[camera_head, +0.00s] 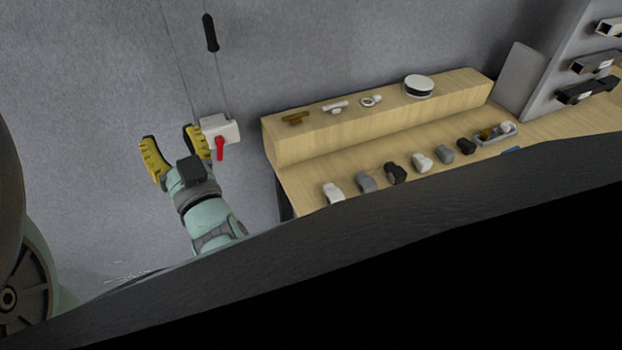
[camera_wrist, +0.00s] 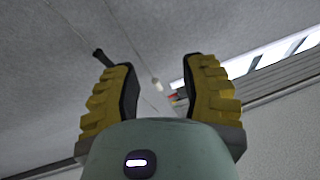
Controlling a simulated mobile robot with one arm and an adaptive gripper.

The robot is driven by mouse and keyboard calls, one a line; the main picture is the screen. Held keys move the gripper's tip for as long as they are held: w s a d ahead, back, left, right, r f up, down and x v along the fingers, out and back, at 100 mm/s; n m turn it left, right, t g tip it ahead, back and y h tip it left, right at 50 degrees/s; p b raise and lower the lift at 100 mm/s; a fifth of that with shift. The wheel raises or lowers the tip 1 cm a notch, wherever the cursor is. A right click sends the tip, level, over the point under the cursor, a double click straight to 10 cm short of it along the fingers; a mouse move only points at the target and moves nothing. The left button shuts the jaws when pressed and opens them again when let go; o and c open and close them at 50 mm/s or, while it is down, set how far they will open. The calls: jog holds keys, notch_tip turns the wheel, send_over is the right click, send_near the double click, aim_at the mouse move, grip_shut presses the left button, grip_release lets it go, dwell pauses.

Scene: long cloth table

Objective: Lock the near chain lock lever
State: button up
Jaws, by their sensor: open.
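A white lock box (camera_head: 222,130) with a red lever (camera_head: 220,148) sits at the grey wall, left of the wooden shelf; the lever points down. Thin cords run up from the box, one to a black handle (camera_head: 210,32). My gripper (camera_head: 170,142) has yellow fingers spread open and empty, just left of the box. Its right finger is close to the box's left edge in the picture; I cannot tell whether they touch. In the wrist view my gripper (camera_wrist: 160,88) is open, with the black handle (camera_wrist: 101,56) at upper left and a small red patch beside the right finger.
A stepped wooden shelf (camera_head: 300,148) right of the box carries several watches, small fittings and a round white-topped container (camera_head: 418,86). A small tray (camera_head: 497,133) lies at its right end. The wall area left of my gripper is clear. A dark surface fills the lower right.

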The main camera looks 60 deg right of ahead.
aim_at(221, 153)
jog(key=s+d+f+m+g+h+b, duration=0.1)
jog(key=s+d+f+m+g+b, duration=0.2)
jog(key=f, duration=0.6)
jog(key=s+d+f+g+b, duration=0.25)
jog(key=f+b, duration=0.25)
jog(key=f, duration=0.3)
jog(key=shift+t, duration=0.35)
jog(key=b+x, duration=0.1)
jog(key=x, duration=1.4)
jog(key=shift+w, duration=0.3)
jog(key=c, duration=0.7)
grip_shut()
jog(key=shift+s, duration=0.1)
